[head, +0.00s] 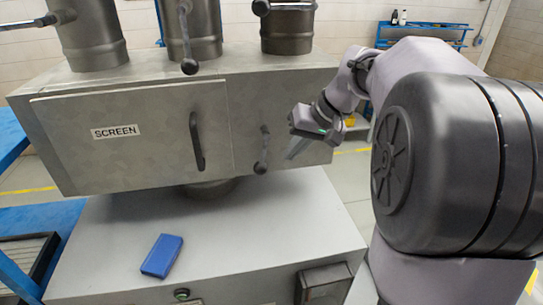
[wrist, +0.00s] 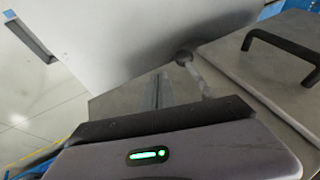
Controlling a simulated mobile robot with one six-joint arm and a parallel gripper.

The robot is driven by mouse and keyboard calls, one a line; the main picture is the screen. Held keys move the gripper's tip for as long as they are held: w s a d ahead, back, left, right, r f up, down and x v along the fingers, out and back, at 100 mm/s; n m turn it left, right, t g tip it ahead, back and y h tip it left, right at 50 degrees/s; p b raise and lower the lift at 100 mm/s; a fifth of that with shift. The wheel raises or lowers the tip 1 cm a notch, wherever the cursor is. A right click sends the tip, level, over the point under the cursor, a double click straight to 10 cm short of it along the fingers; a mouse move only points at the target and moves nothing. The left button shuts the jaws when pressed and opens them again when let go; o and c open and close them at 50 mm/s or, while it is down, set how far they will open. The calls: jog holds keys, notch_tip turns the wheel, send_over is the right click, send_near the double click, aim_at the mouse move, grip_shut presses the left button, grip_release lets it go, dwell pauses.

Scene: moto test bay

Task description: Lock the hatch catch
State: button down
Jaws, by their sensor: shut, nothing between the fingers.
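The hatch (head: 130,155), a grey panel labelled SCREEN, lies against the front of a grey metal box; it also shows in the wrist view (wrist: 255,65). Its black bar handle (head: 197,142) is near its right edge. The hatch catch (head: 262,150), a dark lever with a ball knob at its lower end, hangs nearly upright just right of the hatch edge. In the wrist view the catch (wrist: 192,72) is beside my fingers. My gripper (head: 291,154) is shut and empty, right of the catch, with a small gap in the head view. Contact cannot be judged.
A grey cabinet top (head: 220,240) lies below the box, with a blue block (head: 162,255) on it. Pipe stubs with levers (head: 190,40) rise above the box. A blue frame (head: 15,140) stands at left. Open floor shows at right.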

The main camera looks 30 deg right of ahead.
jog(key=a, duration=0.1)
jog(key=w+a+f, duration=0.1)
jog(key=a+f, duration=0.1)
jog(key=shift+w+a+f+p, duration=0.1)
jog(key=shift+w+a+p, duration=0.2)
jog(key=shift+w+p, duration=0.1)
